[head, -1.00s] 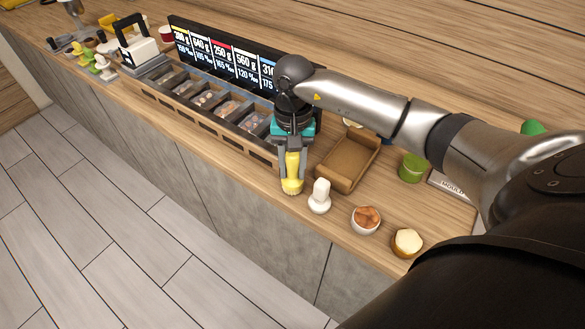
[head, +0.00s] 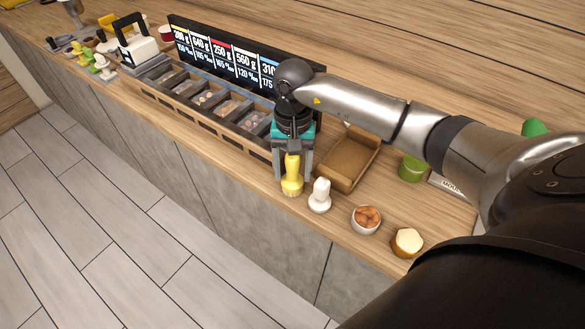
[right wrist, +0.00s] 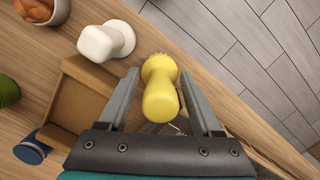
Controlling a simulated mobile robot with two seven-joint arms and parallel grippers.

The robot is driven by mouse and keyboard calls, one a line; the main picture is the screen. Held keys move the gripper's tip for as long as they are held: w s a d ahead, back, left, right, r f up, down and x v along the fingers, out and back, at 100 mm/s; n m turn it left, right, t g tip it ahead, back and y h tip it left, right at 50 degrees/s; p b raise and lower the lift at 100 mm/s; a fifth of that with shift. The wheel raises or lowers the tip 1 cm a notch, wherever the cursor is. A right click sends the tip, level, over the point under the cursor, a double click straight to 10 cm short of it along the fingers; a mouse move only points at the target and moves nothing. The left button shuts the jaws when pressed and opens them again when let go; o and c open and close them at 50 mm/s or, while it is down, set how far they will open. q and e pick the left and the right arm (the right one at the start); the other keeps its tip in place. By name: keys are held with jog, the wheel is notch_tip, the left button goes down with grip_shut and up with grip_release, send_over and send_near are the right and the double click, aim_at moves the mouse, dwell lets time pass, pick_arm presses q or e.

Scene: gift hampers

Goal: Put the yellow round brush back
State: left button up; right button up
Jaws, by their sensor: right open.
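The yellow round brush (head: 291,184) stands upright on the wooden counter, near its front edge. It also shows in the right wrist view (right wrist: 160,92), seen from above. My right gripper (head: 292,178) is open over the brush, with one finger on each side of its handle. In the right wrist view my right gripper (right wrist: 160,75) shows gaps between both fingers and the brush. My left gripper is not in view.
A white brush (head: 319,196) stands close to the right. A brown tray (head: 344,164) lies behind it. A white bowl (head: 366,219) and a round cream-topped item (head: 407,242) stand further right. A row of bins (head: 205,103) and a sign (head: 222,58) are at the left.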

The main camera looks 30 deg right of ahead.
jog(key=r, duration=0.8)
jog(key=w+r, duration=0.1)
jog(key=r, duration=0.3)
jog(key=shift+w+d+r, duration=0.1)
jog(key=shift+d+r, duration=0.05)
jog(key=shift+d, duration=0.25)
